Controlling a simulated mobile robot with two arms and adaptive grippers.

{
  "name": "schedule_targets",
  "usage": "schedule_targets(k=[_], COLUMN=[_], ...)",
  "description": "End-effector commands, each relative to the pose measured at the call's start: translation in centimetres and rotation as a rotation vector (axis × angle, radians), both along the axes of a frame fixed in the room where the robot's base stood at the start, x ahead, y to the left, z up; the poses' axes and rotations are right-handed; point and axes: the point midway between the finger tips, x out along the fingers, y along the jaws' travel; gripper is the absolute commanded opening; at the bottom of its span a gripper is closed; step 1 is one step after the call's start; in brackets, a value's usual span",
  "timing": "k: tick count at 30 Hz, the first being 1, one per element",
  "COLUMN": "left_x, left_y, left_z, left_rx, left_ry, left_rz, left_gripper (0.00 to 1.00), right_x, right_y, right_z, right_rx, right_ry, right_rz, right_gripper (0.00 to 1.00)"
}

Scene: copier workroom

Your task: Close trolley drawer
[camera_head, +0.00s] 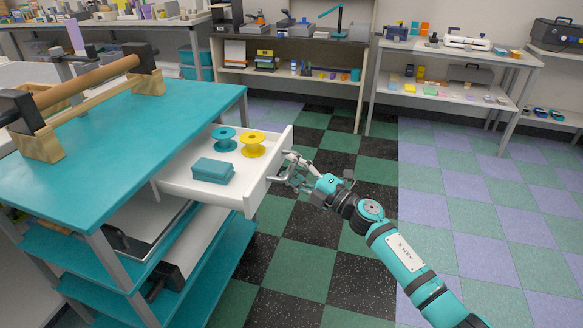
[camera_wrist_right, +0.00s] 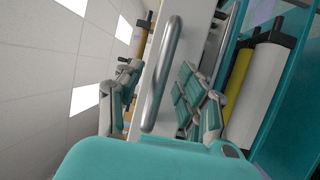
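The teal trolley (camera_head: 100,112) stands at the left, with its white top drawer (camera_head: 190,181) pulled out to the right. The drawer holds a teal spool (camera_head: 224,139), a yellow spool (camera_head: 253,144) and a teal box (camera_head: 213,170). My right gripper (camera_head: 287,174) is at the outer face of the drawer front. In the right wrist view, the grey bar handle (camera_wrist_right: 160,75) lies between the spread fingers of my right gripper (camera_wrist_right: 158,100). A gap shows on the left finger's side; contact on the right side cannot be told. My left gripper is not in view.
Lower teal shelves (camera_head: 225,240) of the trolley hold rolls and a tray. A wooden roll holder (camera_head: 88,78) stands on its top. Shelving (camera_head: 290,85) and a grey table (camera_head: 455,52) line the back wall. The checkered floor (camera_head: 480,190) to the right is clear.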

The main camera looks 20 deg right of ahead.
Motion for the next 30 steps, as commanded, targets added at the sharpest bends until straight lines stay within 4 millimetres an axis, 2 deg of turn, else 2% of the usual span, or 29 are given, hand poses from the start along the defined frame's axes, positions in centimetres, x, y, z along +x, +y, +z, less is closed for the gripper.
schedule_targets(k=[4,11,12,21,30], left_x=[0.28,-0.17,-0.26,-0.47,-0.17], left_y=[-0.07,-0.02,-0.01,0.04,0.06], left_z=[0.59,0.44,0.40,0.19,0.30], left_rx=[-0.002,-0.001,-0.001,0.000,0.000], left_ry=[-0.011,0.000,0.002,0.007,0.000], left_rz=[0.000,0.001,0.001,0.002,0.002], left_gripper=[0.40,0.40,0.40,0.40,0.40], right_x=[0.65,0.70,0.70,0.68,0.68], right_y=[0.38,0.43,0.43,0.42,0.41], right_z=[0.16,0.15,0.15,0.15,0.16], right_rx=[0.000,-0.001,-0.001,-0.001,-0.002], right_ry=[0.000,0.000,0.000,0.000,-0.001], right_rz=[-0.001,-0.001,-0.001,-0.001,-0.001], right_gripper=[0.38,0.38,0.37,0.00,0.00])
